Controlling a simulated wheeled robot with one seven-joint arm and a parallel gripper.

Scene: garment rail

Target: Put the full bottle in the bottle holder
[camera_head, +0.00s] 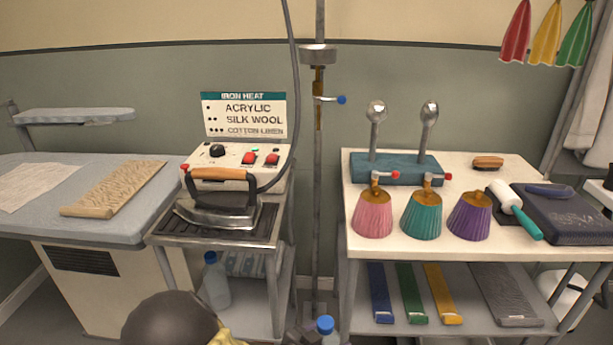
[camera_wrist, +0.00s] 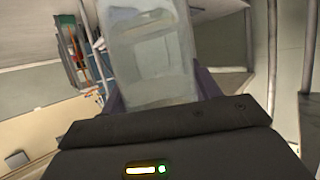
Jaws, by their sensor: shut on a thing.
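My gripper (camera_wrist: 158,95) is shut on a clear bottle (camera_wrist: 150,50), which fills the space between its fingers in the wrist view. In the head view the bottle's blue cap (camera_head: 325,324) shows at the bottom edge, with a dark part of my gripper (camera_head: 300,335) beside it. The bottle's lower part is out of frame there. A second clear bottle with a blue cap (camera_head: 215,280) stands by the lower shelf under the iron. A grey cup-like collar (camera_head: 318,54) sits high on the upright pole; I cannot tell for sure that it is the bottle holder.
A blue-handled valve (camera_head: 330,99) is on the pole (camera_head: 319,190). A hose (camera_head: 294,90) hangs left of it to the iron (camera_head: 220,200). The white table (camera_head: 450,245) at right holds coloured cups and tools. The ironing board (camera_head: 40,220) is at left.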

